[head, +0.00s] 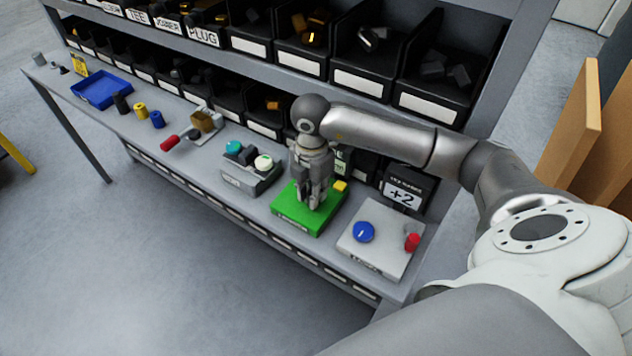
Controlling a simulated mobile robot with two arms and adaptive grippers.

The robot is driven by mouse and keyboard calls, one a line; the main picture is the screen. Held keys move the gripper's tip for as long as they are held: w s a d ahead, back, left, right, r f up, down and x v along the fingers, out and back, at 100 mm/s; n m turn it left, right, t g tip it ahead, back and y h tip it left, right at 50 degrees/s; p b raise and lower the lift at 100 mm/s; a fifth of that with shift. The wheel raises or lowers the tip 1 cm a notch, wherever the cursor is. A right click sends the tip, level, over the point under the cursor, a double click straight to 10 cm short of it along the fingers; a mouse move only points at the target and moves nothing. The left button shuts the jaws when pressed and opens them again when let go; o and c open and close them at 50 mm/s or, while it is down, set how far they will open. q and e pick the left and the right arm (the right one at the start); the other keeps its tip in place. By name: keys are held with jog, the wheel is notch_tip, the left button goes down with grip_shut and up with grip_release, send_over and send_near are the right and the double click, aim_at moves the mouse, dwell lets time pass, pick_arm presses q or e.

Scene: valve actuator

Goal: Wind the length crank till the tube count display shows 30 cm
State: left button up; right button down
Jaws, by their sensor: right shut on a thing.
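My right gripper (315,196) points down over a green box (290,217) on the bench. Its fingers are closed on a part at the top of the box, and they hide that part, so I cannot tell if it is the crank. A small yellow piece (340,186) shows just right of the fingers. A dark display (402,196) behind and to the right reads "+2"; its small heading is too small to read. A grey panel (375,262) to the right carries a blue knob (363,232) and a red handle (412,242). My left gripper is out of view.
A grey box (240,178) with teal and white buttons stands left of the green box. Further left are a red-handled device (200,127), several coloured cylinders (139,109) and a blue tray (101,90). Black bins (372,48) line the shelves behind. The bench's front edge is near.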

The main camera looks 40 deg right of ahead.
jog(key=m, duration=0.1)
jog(key=a+m, duration=0.1)
jog(key=m, duration=0.2)
jog(key=shift+w+a+m, duration=0.2)
jog(key=shift+a+m, duration=0.1)
jog(key=shift+a, duration=0.05)
jog(key=m, duration=0.1)
jog(key=a+m, duration=0.1)
jog(key=m, duration=0.1)
jog(key=shift+w+a+r+m+p, duration=0.1)
jog(key=shift+w+m+p, duration=0.2)
jog(key=shift+w+p, duration=0.1)
jog(key=shift+w+a+m+p, duration=0.15)
jog(key=shift+m+p, duration=0.2)
jog(key=shift+m, duration=0.25)
jog(key=shift+w+a+m+p, duration=0.15)
jog(key=shift+m+p, duration=0.2)
jog(key=shift+m, duration=0.25)
jog(key=shift+w+a+m+p, duration=0.15)
jog(key=shift+w+m+p, duration=0.15)
jog(key=shift+m+p, duration=0.75)
jog(key=c, duration=1.3)
grip_release()
jog(key=shift+o, duration=0.2)
